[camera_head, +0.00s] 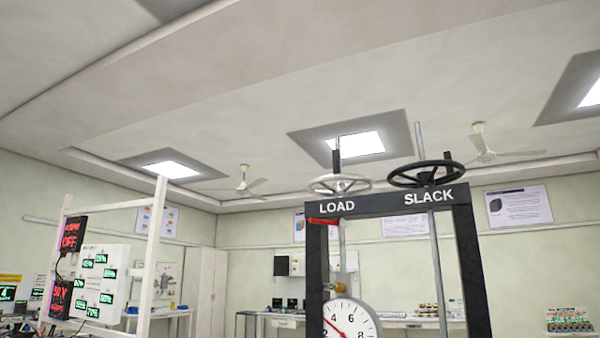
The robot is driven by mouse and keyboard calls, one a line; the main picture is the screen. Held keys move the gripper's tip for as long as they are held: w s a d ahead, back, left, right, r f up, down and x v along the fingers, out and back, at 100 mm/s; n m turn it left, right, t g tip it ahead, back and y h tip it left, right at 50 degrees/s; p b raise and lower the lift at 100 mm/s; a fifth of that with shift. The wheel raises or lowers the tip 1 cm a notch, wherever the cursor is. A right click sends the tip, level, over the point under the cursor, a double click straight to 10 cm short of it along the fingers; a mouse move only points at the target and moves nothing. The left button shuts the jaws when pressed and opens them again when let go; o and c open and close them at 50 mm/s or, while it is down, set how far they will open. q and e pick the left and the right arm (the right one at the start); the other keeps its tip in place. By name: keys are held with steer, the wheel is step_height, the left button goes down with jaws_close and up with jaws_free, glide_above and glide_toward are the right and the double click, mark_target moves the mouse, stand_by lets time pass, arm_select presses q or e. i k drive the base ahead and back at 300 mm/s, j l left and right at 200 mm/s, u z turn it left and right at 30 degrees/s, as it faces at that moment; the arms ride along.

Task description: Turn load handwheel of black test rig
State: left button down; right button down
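The black test rig (468,262) stands at centre right, a tall frame with a top beam marked LOAD and SLACK. The load handwheel (340,184), light grey or white, sits flat above the LOAD label at the left of the beam. A black handwheel (426,174) sits above the SLACK label. A red piece (323,221) lies just under the beam's left end. A round white dial (350,322) with a red needle shows low in the frame, its lower part cut off. Neither of my grippers is in view.
A white frame (155,240) with meter panels (100,275) stands at left. Benches with equipment (400,321) run along the back wall. Ceiling fans (243,182) hang high behind the rig. The floor is out of view.

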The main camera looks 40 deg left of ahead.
mark_target(339, 189)
steer(key=k+j, duration=0.1)
steer(key=j, duration=0.3)
steer(key=k+j+z, duration=0.1)
steer(key=j, duration=0.3)
steer(key=k+j, duration=0.1)
steer(key=j, duration=0.25)
steer(key=k+j+z, duration=0.1)
steer(key=j, duration=0.3)
steer(key=k+j, duration=0.15)
steer(key=j, duration=0.25)
steer(key=k+j+z, duration=0.1)
steer(key=j, duration=0.25)
steer(key=k+j, duration=0.1)
steer(key=j, duration=0.3)
steer(key=j+z, duration=0.1)
steer(key=j, duration=0.3)
steer(key=k+j+z, duration=0.15)
steer(key=j, duration=0.65)
steer(key=i+j, duration=0.15)
steer(key=j, duration=0.25)
steer(key=i+j+z, duration=0.15)
steer(key=j, duration=0.25)
steer(key=i+j, duration=0.4)
steer(key=j, duration=0.25)
